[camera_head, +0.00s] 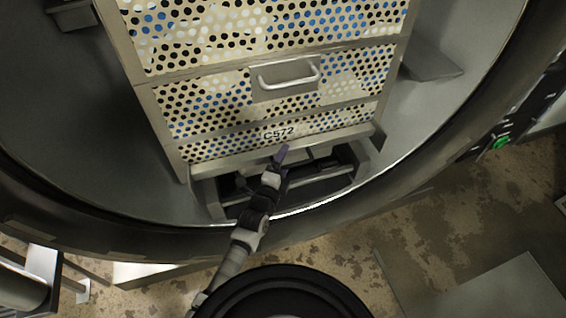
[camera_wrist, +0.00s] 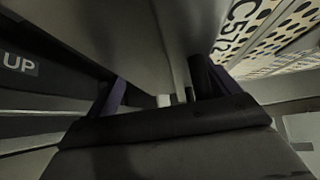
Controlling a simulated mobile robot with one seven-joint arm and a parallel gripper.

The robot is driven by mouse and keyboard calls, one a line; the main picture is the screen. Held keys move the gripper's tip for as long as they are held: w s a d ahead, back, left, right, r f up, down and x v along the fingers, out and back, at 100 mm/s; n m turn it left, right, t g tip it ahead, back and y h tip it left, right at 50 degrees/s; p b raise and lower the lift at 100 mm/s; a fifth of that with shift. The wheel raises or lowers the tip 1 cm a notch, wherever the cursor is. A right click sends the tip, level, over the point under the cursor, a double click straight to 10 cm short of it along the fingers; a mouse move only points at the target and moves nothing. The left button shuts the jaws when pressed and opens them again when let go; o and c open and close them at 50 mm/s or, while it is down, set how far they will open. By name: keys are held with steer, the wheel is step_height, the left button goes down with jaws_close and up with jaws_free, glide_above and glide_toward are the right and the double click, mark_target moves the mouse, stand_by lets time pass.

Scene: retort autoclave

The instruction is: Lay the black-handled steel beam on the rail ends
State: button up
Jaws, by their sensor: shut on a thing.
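My gripper (camera_head: 281,155) reaches up to the foot of the perforated basket, inside the round vessel mouth. Its purple fingers also show in the wrist view (camera_wrist: 170,95), with a dark part, apparently the black handle (camera_wrist: 203,76), by the right finger. The gripper is shut on it. A long grey steel bar, apparently the beam (camera_head: 340,138), runs across the basket's foot just beyond the fingers. A grey steel face fills the upper wrist view. The rail ends (camera_head: 213,208) show low under the basket, left and right. Contact between beam and rails cannot be made out.
The perforated basket (camera_head: 290,105), marked C572, stands behind with a steel handle (camera_head: 287,76). The vessel rim (camera_head: 130,235) curves below and around my arm. An "UP" label (camera_wrist: 20,64) is at the left of the wrist view. A green button (camera_head: 502,142) is at right.

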steer(key=shift+f+b, duration=1.95)
steer(key=shift+f, duration=0.25)
steer(key=shift+s+f+b, duration=0.1)
steer(key=shift+f+b, duration=0.3)
steer(key=shift+f, duration=0.2)
steer(key=shift+d, duration=0.1)
steer(key=o, duration=1.5)
steer(key=shift+f, duration=0.2)
steer(key=v, duration=0.4)
steer(key=r+b+v, duration=0.1)
steer(key=v, duration=0.4)
steer(key=b+v, duration=0.1)
steer(key=v, duration=0.3)
steer(key=shift+s+a+r, duration=0.3)
